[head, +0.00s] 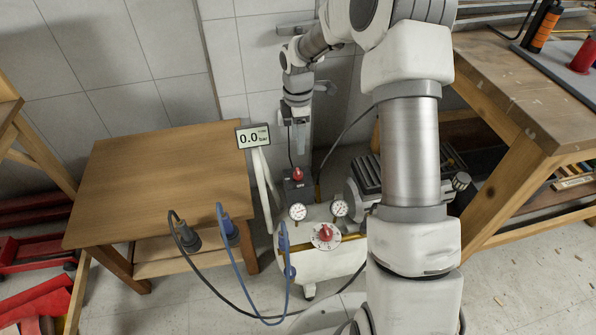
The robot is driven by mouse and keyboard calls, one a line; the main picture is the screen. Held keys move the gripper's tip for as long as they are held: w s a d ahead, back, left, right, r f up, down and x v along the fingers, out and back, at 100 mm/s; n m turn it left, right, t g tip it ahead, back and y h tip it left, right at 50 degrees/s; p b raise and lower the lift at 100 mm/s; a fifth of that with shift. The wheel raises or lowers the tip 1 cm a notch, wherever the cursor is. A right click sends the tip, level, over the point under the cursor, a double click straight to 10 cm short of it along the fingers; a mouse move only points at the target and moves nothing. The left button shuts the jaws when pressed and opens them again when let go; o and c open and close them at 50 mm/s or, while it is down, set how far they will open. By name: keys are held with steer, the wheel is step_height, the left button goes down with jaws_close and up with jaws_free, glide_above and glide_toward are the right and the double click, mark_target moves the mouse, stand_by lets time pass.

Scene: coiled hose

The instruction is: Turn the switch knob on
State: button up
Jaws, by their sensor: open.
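A red knob (297,174) sits on top of a dark switch box (298,190) on the compressor. A second red knob (325,233) sits on a round white dial at the front of the white compressor tank (320,262). My gripper (299,146) points down above the knob on the dark box, apart from it, with nothing visible between the fingers. Its fingers are small in this view and the gap between them is hard to see. A display (253,137) left of the gripper reads 0.0 bar.
Two gauges (298,211) flank the dial knob. Blue and black hoses (277,318) hang in front of the tank. A bare wooden table (160,185) stands left, a workbench (535,110) right. My arm hides part of the compressor's right side.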

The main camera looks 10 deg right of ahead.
mark_target(298, 171)
step_height(298, 171, down, 13)
steer(key=b, duration=0.3)
steer(key=shift+r, duration=0.2)
jaws_close()
